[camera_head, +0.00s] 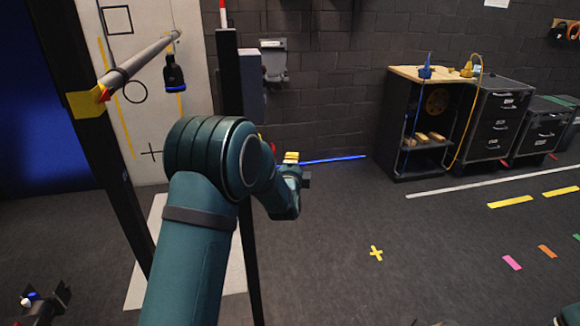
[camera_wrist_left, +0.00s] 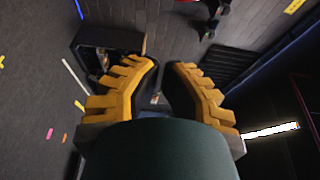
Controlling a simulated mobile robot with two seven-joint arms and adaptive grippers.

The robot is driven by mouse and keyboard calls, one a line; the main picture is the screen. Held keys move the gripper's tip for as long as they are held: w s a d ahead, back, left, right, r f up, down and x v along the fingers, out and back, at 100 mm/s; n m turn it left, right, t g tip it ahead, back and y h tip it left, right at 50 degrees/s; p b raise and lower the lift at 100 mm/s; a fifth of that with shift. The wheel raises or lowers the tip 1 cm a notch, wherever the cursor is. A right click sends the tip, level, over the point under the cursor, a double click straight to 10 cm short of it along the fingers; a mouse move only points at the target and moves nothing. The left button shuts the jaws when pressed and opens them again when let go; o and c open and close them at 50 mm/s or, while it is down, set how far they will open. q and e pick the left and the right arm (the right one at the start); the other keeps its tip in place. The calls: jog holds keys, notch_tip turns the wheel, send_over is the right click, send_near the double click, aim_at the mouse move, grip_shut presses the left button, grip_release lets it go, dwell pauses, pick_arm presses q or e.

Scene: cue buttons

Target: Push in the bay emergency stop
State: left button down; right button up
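My left arm rises through the middle of the head view. Its gripper (camera_head: 293,160) is small there and partly hidden behind the wrist, with a bit of yellow finger showing beside the dark post. In the left wrist view the two yellow ribbed fingers of the left gripper (camera_wrist_left: 164,66) have a narrow gap between their tips and hold nothing. A small red part (camera_head: 272,148) shows by the post, mostly hidden by my arm; I cannot tell whether it is the emergency stop.
A dark post (camera_head: 232,90) stands close to my left arm. A barrier pole (camera_head: 140,60) on a dark upright is at the left. A grey wall box (camera_head: 273,58), an open cabinet (camera_head: 405,125) and drawer units (camera_head: 495,120) line the wall.

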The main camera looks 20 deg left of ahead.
pick_arm(q)
jog(key=w+a, duration=0.3)
jog(key=a, duration=0.2)
jog(key=shift+w+b, duration=0.3)
jog(key=shift+b, duration=0.1)
jog(key=shift+a, duration=0.1)
